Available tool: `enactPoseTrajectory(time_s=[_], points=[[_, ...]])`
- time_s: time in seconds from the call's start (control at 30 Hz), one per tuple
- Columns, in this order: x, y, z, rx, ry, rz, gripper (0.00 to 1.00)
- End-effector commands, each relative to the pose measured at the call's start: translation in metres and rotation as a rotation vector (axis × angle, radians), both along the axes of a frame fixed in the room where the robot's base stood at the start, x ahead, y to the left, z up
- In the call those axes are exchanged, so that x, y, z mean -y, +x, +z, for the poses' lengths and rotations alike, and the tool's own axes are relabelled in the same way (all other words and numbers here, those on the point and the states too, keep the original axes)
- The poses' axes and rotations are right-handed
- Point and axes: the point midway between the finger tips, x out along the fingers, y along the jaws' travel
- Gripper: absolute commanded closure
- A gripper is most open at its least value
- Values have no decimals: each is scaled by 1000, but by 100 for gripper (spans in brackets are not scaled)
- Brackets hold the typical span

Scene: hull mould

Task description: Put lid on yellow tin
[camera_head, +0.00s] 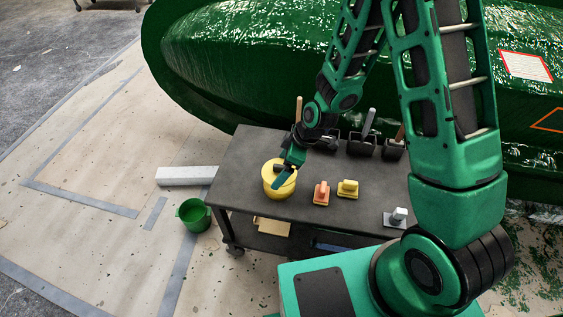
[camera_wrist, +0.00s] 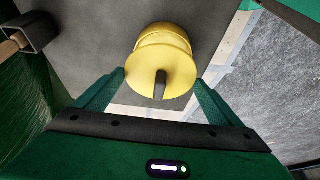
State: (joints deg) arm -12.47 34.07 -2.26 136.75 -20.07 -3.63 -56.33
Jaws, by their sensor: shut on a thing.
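The yellow tin (camera_head: 273,191) stands near the left end of the dark cart top. It also shows in the wrist view (camera_wrist: 163,36), partly hidden behind the lid. The round yellow lid (camera_wrist: 177,72) has a dark upright handle in its middle. My gripper (camera_head: 286,172) is over the tin, and in the wrist view its green fingers (camera_wrist: 160,80) are shut on the lid from both sides. The lid overlaps the tin in the wrist view and looks slightly offset from it. I cannot tell whether the lid touches the tin.
A green bucket (camera_head: 194,215) stands on the floor. The green hull (camera_head: 230,60) rises behind.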

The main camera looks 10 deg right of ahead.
Motion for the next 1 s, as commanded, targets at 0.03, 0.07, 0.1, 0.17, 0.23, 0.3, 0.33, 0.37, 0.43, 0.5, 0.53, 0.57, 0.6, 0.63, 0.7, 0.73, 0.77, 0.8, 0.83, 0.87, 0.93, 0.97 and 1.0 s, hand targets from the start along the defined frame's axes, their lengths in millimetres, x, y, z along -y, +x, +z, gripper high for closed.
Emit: enactPoseTrajectory(time_s=[0.03,0.07,0.1,0.17,0.23,0.3,0.33,0.37,0.43,0.5,0.53,0.57,0.6,0.63,0.7,0.73,0.77,0.8,0.83,0.87,0.93,0.97,1.0], points=[[0,0,-5,-2,0,-1,32],[0,0,-7,-2,0,-1,32],[-1,-1,-10,-2,0,1,32],[-1,-1,-15,-2,0,1,32],[-1,-1,-20,-2,0,-1,32],[-1,-1,-25,-3,-1,0,32],[-1,-1,-27,-3,-1,0,32],[-1,-1,-29,-2,0,-1,32],[-1,0,-33,0,0,-1,32],[-1,0,-37,-2,0,-1,32],[-1,0,-38,-2,0,-1,32],[-1,0,-39,-1,-1,0,32],[-1,0,-40,-1,0,0,32],[-1,0,-41,0,0,0,32],[-1,0,-42,0,0,0,32],[-1,0,-42,0,0,0,32],[-1,0,-43,1,0,0,32],[-1,0,-43,1,0,0,32],[-1,0,-43,1,0,0,32],[-1,0,-43,1,0,0,32],[-1,0,-43,1,0,0,32],[-1,0,-43,1,0,0,32],[-1,0,-43,1,0,0,32]])
